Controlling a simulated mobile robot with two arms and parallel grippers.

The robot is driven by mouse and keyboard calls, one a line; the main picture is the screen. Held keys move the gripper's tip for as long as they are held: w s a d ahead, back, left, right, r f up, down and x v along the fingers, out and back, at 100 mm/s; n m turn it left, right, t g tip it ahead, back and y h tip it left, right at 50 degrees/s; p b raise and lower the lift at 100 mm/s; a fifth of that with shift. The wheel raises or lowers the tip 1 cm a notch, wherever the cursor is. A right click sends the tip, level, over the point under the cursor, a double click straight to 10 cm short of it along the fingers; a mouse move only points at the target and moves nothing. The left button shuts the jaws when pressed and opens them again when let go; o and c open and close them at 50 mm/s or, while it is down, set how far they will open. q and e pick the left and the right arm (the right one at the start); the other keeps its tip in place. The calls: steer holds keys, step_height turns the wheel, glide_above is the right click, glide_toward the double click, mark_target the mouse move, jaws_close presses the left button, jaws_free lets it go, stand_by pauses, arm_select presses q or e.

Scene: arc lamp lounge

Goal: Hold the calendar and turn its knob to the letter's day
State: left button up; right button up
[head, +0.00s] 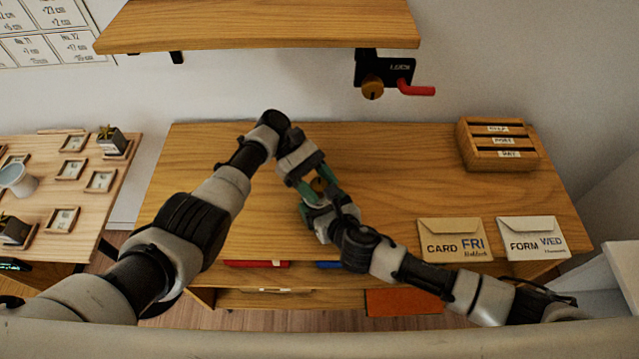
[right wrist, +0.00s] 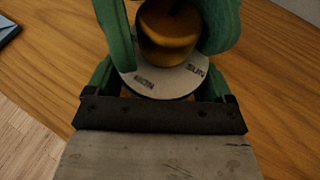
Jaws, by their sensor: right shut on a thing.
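My right gripper (head: 314,194) is shut on the calendar's round brass knob (right wrist: 170,32), its green fingers on either side of it. Below the knob in the right wrist view is the calendar's pale dial (right wrist: 168,80), marked SUN and MON; its other markings are hidden. In the head view the knob (head: 319,185) shows small between the two grippers, and most of the calendar is hidden. My left gripper (head: 304,172) reaches the same spot from behind; its grip is unclear. Two letters lie at the right: CARD FRI (head: 453,240) and FORM WED (head: 533,238).
The wooden desk (head: 400,165) is clear around the grippers. A wooden rack (head: 498,145) with labelled slots stands at back right. A shelf (head: 260,25) and a red-handled crank device (head: 385,75) are on the wall above. A side table (head: 115,190) with small frames stands left.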

mark_target(319, 184)
arm_select(q)
steer(key=shift+r, duration=0.15)
step_height(319, 184, up, 10)
steer(key=shift+f, duration=0.15)
stand_by(0.3)
arm_select(e)
steer(key=o, duration=1)
steer(key=v, duration=1.2)
steer(key=shift+r, duration=0.1)
